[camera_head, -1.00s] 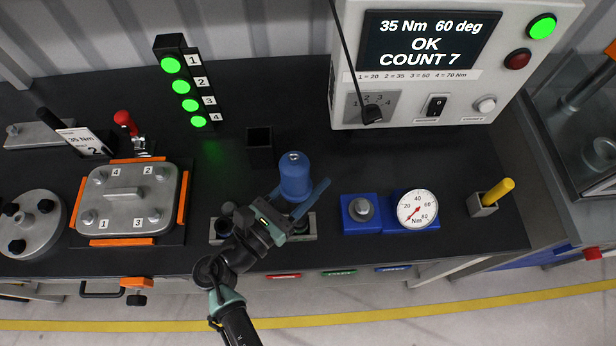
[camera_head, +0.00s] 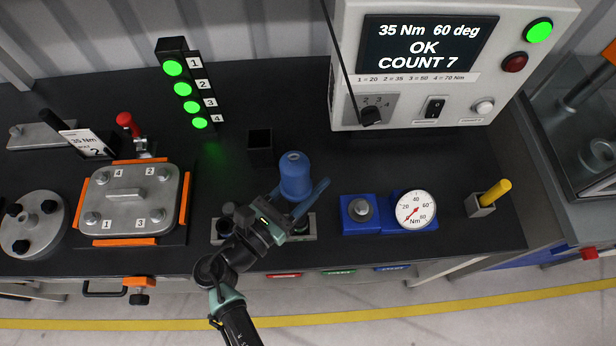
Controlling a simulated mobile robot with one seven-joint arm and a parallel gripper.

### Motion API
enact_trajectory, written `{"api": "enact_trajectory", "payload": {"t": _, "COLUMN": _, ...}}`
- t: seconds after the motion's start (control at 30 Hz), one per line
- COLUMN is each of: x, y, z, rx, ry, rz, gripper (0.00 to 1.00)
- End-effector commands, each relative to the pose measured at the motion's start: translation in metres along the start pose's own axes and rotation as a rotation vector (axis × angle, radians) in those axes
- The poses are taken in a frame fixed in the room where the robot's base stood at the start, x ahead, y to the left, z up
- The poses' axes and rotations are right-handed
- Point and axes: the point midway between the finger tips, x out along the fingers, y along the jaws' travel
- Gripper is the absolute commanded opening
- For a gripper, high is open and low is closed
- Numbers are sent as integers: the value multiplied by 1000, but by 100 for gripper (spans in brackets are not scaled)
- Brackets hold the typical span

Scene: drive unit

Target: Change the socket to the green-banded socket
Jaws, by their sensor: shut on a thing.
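My gripper (camera_head: 292,218) is shut on the blue nutrunner (camera_head: 296,177), which stands upright above the grey socket holder (camera_head: 307,230) at the bench's front edge. The lower end of the tool is hidden behind my gripper, so I cannot tell which socket is on it or whether it touches the holder. The holder shows dark round places at its left and right ends. No green-banded socket can be made out. A green label (camera_head: 338,273) is on the bench front below.
A blue torque tester (camera_head: 361,226) with a round dial stands close right of the holder. The clamped cover plate (camera_head: 130,200) is at left. The controller (camera_head: 440,65) reads "35 Nm 60 deg OK COUNT 7". A black square cup (camera_head: 260,150) stands behind.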

Motion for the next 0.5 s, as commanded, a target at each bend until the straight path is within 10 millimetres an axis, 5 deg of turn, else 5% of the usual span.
{"api": "enact_trajectory", "payload": {"t": 0.5, "x": 0, "y": 1, "z": 31, "rx": 2, "ry": -3, "rz": 0, "gripper": 0}}
